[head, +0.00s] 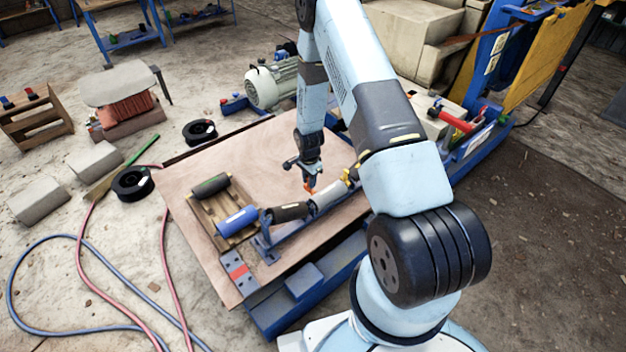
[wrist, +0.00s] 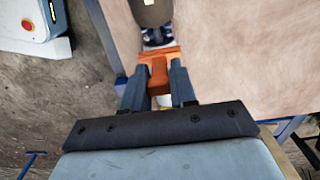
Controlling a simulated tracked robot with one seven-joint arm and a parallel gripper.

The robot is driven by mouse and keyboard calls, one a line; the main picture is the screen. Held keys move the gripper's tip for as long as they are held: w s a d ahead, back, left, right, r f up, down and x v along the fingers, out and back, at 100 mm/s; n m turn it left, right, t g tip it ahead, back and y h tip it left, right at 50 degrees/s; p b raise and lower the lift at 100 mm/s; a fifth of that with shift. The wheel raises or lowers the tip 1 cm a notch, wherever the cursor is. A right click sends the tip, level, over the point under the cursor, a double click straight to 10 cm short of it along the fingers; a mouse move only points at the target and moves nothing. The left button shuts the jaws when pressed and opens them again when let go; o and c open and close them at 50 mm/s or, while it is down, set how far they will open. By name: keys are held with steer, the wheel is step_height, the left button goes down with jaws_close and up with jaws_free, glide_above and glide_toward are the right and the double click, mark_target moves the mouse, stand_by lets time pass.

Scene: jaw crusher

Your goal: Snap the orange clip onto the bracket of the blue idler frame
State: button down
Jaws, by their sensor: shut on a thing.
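My gripper (head: 309,184) points down over the wooden board in the head view. In the wrist view its two fingers (wrist: 156,86) are shut on the orange clip (wrist: 158,64). The clip also shows as a small orange patch under the fingertips (head: 309,189) in the head view. The blue idler frame (head: 268,252) lies on the board with a dark roller (head: 290,212) and a pale roller (head: 326,198). In the wrist view the clip's far edge is close to a dark blue bracket part (wrist: 158,37) at a roller's end. I cannot tell whether they touch.
A small pallet (head: 209,221) on the board's left holds a blue roller (head: 238,220) and a dark green roller (head: 210,186). A grey motor (head: 273,83) stands behind. Hoses (head: 78,262) lie on the floor to the left. The board's back middle is bare.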

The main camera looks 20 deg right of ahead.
mark_target(310, 191)
steer(key=shift+f, duration=0.1)
steer(key=shift+s, duration=0.1)
stand_by(0.3)
steer(key=shift+f, duration=0.25)
steer(key=shift+s+f, duration=0.1)
steer(key=shift+f, duration=2.5)
steer(key=shift+f, duration=1.3)
steer(key=shift+r, duration=0.15)
steer(key=shift+r, duration=0.9)
steer(key=shift+f, duration=0.8)
stand_by(1.5)
